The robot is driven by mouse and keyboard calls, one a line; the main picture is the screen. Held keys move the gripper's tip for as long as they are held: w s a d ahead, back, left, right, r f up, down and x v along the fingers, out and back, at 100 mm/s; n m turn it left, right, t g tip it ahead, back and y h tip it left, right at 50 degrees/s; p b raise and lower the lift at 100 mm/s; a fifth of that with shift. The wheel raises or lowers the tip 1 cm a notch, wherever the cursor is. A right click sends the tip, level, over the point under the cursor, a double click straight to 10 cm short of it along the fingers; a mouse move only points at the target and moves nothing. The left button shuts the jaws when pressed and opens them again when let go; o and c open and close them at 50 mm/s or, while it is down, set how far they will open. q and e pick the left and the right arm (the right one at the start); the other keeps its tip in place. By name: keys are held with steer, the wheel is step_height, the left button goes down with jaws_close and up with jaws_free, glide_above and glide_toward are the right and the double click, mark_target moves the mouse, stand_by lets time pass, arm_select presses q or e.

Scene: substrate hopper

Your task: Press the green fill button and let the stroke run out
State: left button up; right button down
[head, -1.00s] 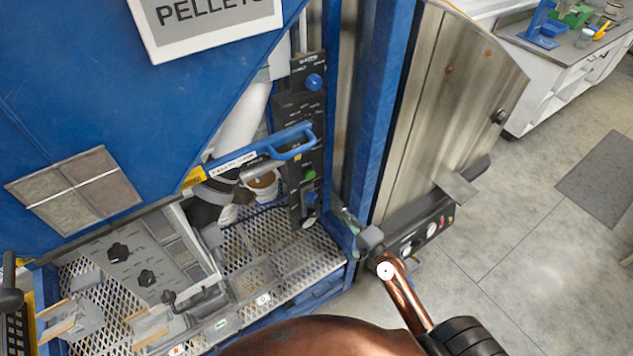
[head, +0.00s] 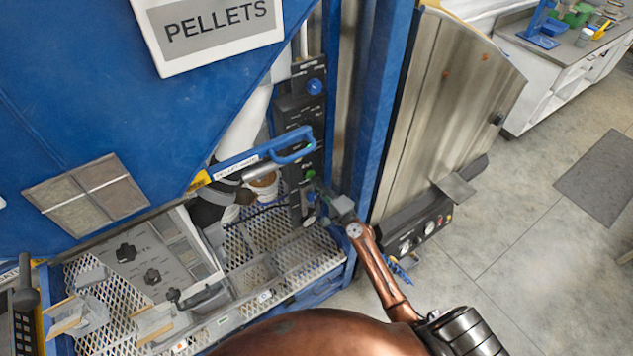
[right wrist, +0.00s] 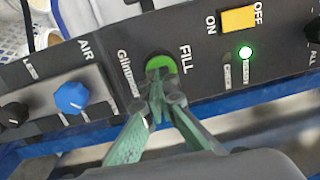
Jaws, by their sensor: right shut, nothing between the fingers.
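The green fill button (right wrist: 160,63) sits on the black control panel in the right wrist view, with the word FILL beside it. It also shows as a small green spot in the head view (head: 310,174). My right gripper (right wrist: 157,96) is shut and empty, with its fingertips in front of the button's lower edge. I cannot tell whether they touch it. In the head view the right gripper (head: 318,192) is at the lower part of the upright black panel (head: 297,110). My left gripper is not in view.
A green lamp (right wrist: 245,52) glows near a yellow ON/OFF switch (right wrist: 238,20). A blue AIR knob (right wrist: 70,97) is on the other side. A blue handle (head: 290,143) sticks out beside the panel. A cup (head: 264,186) stands behind it. A blue post (head: 385,100) is to the right.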

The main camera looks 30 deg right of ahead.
steer(key=shift+w, duration=0.1)
steer(key=shift+w+a+r, duration=0.15)
steer(key=shift+w+r, duration=0.1)
steer(key=shift+w, duration=0.75)
steer(key=shift+s+f, duration=0.1)
steer(key=shift+s, duration=0.3)
steer(key=s+d+f+b, duration=0.1)
steer(key=s+d+b, duration=0.1)
steer(key=s, duration=1.1)
steer(key=shift+s+d, duration=0.15)
steer(key=shift+d, duration=0.1)
